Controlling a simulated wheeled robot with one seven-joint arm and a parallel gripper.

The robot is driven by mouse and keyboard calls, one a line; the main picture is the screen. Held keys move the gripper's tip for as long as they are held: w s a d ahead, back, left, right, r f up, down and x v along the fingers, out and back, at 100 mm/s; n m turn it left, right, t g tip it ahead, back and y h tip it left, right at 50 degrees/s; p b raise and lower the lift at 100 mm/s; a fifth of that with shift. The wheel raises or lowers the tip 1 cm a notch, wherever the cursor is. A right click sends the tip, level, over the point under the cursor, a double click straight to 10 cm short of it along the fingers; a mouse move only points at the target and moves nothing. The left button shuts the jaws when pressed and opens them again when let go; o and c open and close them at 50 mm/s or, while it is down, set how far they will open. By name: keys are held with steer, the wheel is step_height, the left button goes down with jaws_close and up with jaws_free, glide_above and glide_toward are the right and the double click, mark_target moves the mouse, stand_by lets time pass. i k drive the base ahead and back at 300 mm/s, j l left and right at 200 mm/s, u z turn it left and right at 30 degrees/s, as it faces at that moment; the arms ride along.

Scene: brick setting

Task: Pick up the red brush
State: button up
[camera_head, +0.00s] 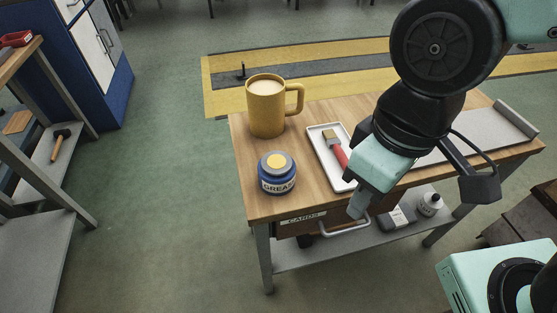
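The red brush (339,155) lies in a shallow white tray (319,160) on the wooden table. Its tan bristle end points away from me, and its handle runs toward the near right of the tray. My gripper (359,207) hangs above the near edge of the table, in front of and to the right of the brush. My arm and gripper hide the lower end of the handle and the tray's right side. I cannot tell from this angle how far apart the fingers are. No contact with the brush shows.
A yellow mug (266,108) and a blue grease jar (278,173) stand left of the tray on the table (252,207). A grey mat (484,128) lies at the right. Open floor lies to the left.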

mark_target(333, 142)
steer(key=j+u, duration=0.15)
steer(key=j, duration=1.4)
